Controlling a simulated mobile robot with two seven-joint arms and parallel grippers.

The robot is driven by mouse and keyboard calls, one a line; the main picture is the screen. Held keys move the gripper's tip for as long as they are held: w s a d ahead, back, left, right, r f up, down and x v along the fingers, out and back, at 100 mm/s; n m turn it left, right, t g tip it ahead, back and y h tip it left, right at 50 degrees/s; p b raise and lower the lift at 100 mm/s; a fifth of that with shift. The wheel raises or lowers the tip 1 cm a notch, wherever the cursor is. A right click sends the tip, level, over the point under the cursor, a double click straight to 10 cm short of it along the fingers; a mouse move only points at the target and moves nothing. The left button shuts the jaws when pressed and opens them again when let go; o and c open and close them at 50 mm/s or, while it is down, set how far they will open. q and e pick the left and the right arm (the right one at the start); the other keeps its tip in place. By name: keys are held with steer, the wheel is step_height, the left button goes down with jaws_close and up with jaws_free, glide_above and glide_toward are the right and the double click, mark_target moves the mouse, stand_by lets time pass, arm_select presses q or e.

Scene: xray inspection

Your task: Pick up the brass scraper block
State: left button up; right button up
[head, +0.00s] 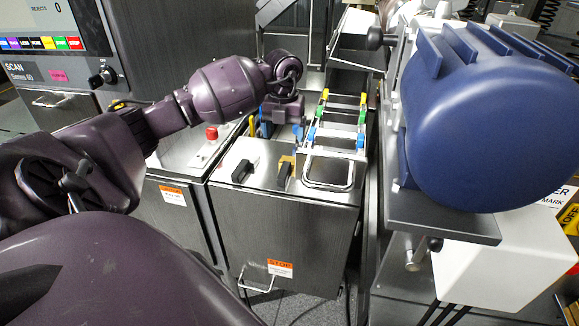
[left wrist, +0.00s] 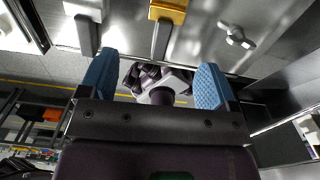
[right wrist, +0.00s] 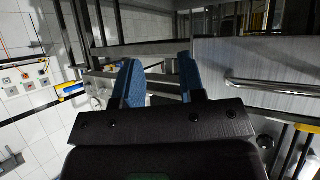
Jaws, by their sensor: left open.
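The brass scraper block (head: 285,170) sits on the steel cabinet top in the head view, gold with a dark handle. In the left wrist view the brass block (left wrist: 168,12) is at the top edge, partly cut off, beyond the fingertips. My left gripper (head: 279,122) is above the cabinet top, behind the brass block and apart from it. Its blue fingers are wide apart in the left wrist view (left wrist: 155,80), with no object held. My right gripper (right wrist: 160,80) shows only in its wrist view, fingers apart and empty, away from the block.
A pale block with a black handle (head: 241,170) sits left of the brass one. A rack with coloured clips (head: 330,172) stands close on the right. A large blue cylinder (head: 490,115) fills the far right. A red button (head: 212,133) is on the left cabinet.

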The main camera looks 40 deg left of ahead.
mark_target(286, 163)
arm_select(q)
step_height(286, 163, down, 5)
steer(key=shift+s+d+f, duration=0.1)
steer(key=f, duration=0.4)
steer(key=shift+d, duration=0.4)
steer(key=shift+f, duration=0.6)
steer(key=c, duration=1.1)
step_height(286, 163, up, 20)
steer(key=shift+r, duration=0.1)
